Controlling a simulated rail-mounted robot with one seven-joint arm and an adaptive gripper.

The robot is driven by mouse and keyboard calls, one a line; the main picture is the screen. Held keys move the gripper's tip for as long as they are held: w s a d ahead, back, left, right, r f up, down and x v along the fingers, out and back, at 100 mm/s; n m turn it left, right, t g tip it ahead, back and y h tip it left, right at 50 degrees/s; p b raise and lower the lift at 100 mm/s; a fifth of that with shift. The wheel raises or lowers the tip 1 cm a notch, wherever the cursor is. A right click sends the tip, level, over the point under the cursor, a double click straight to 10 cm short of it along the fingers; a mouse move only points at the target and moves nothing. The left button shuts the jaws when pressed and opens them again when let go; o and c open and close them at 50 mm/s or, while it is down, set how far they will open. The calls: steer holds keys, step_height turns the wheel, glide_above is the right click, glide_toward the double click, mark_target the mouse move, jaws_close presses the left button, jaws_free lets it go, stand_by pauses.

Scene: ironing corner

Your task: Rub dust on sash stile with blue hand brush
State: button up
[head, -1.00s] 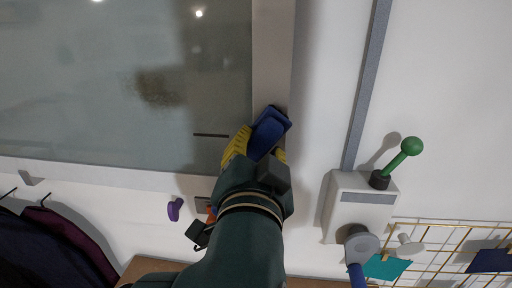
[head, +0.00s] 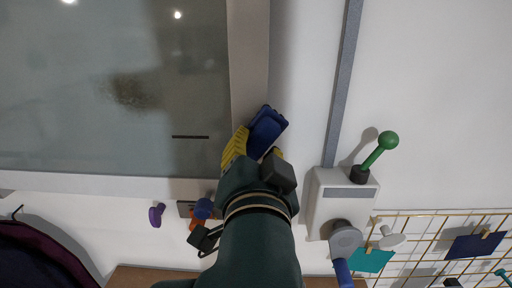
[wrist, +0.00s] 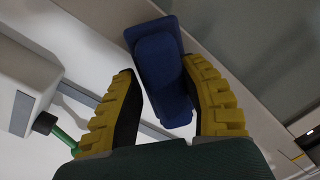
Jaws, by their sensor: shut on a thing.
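My gripper (head: 256,150) is shut on the blue hand brush (head: 268,127), with a yellow ribbed finger on each side of it. The wrist view shows the brush (wrist: 160,65) between both fingers, extending beyond their tips. The sash stile (head: 248,55) is the upright grey strip along the right side of the glass. In the head view the brush overlaps the lower stile's right edge and the white wall beside it; I cannot tell whether it touches. No dust is distinguishable on the bare stile; the part behind the brush and gripper is hidden.
A brown speckled smudge (head: 133,92) shows on the window glass (head: 190,60). A gold wire grid (head: 418,240) hangs lower right. Dark clothing (head: 45,250) hangs lower left.

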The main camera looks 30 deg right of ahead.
steer(key=shift+w+a, duration=0.5)
steer(key=shift+a, duration=0.2)
steer(key=shift+w+a, duration=0.45)
steer(key=shift+a, duration=0.25)
steer(key=shift+s+d, duration=0.25)
steer(key=shift+d, duration=0.1)
steer(key=shift+s+d, duration=0.75)
steer(key=shift+d, duration=0.3)
steer(key=shift+r, duration=0.1)
